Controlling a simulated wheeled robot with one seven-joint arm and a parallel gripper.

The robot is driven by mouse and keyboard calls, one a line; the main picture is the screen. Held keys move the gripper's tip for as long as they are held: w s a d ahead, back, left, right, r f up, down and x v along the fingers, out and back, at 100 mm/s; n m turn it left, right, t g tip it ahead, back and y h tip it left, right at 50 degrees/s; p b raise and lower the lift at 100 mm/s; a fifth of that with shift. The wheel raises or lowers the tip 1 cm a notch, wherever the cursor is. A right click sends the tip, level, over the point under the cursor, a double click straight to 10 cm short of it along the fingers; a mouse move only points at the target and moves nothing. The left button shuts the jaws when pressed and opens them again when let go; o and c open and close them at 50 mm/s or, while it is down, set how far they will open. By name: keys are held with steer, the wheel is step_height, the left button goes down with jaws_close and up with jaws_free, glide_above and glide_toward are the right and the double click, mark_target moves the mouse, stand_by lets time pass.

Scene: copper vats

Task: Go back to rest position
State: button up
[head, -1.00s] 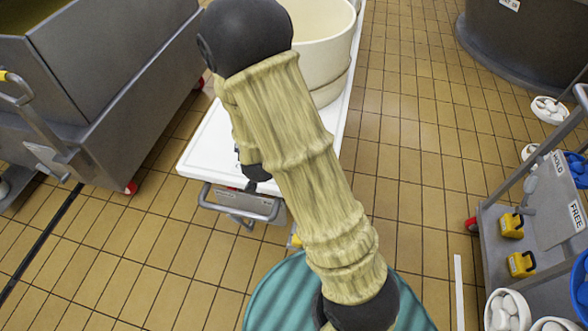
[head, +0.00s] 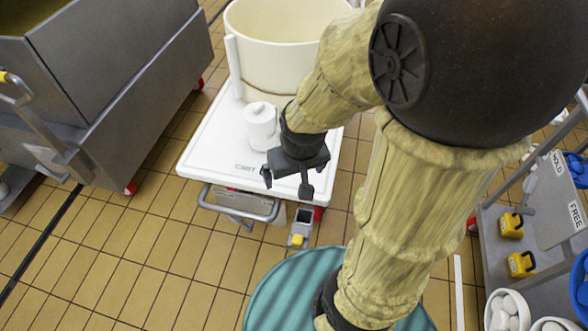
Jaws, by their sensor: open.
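My gripper (head: 287,182) shows in the head view, at the end of my cloth-covered arm. It is open, its fingers are apart, and nothing is between them. It hangs above the front right part of the white cart top (head: 205,155). A white lidded container (head: 260,124) stands on the cart just beyond and left of the gripper, apart from the fingers as far as I can tell. My arm covers the right side of the cart.
A large cream tub (head: 268,48) stands on the cart's far part. A grey metal vat (head: 110,75) is at the left. A grey rack (head: 515,225) with yellow items and bowls is at the right. A small yellow-and-grey device (head: 301,228) is below the cart's front edge. Tiled floor (head: 130,250) is clear at front left.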

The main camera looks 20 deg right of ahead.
steer(key=w+p+v, duration=0.3)
steer(key=p+v, duration=1.1)
steer(key=w+r+p+v, duration=0.1)
steer(key=w+p+v, duration=0.2)
steer(key=p+v, duration=1.1)
steer(key=shift+w+r+p, duration=0.2)
steer(key=shift+r+p, duration=0.15)
steer(key=shift+p, duration=0.15)
